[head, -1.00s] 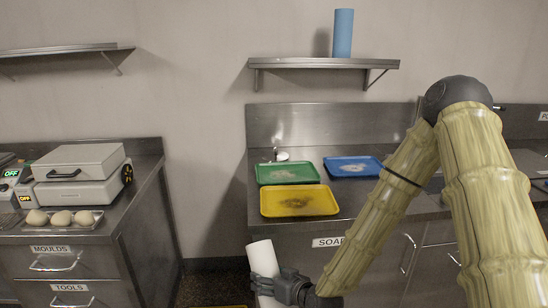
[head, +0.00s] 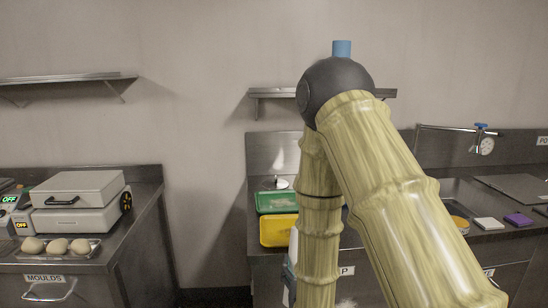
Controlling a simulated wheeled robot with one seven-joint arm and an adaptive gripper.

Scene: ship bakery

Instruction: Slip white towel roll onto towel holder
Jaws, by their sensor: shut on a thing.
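My arm fills the middle of the head view, and its lower links reach down to the bottom edge. My gripper is hidden behind the arm or below the edge, so its jaws do not show. The white towel roll is not clearly visible. A narrow pale patch (head: 291,262) shows at the left edge of the lower arm link, and I cannot tell whether it is part of the roll. A small pale round object (head: 281,184) stands at the back left of the counter, and I cannot tell whether it is the towel holder.
A green tray (head: 275,203) and a yellow tray (head: 277,231) lie on the counter, partly behind my arm. A blue roll (head: 341,48) stands on the wall shelf (head: 270,92). A floor gap separates the left counter.

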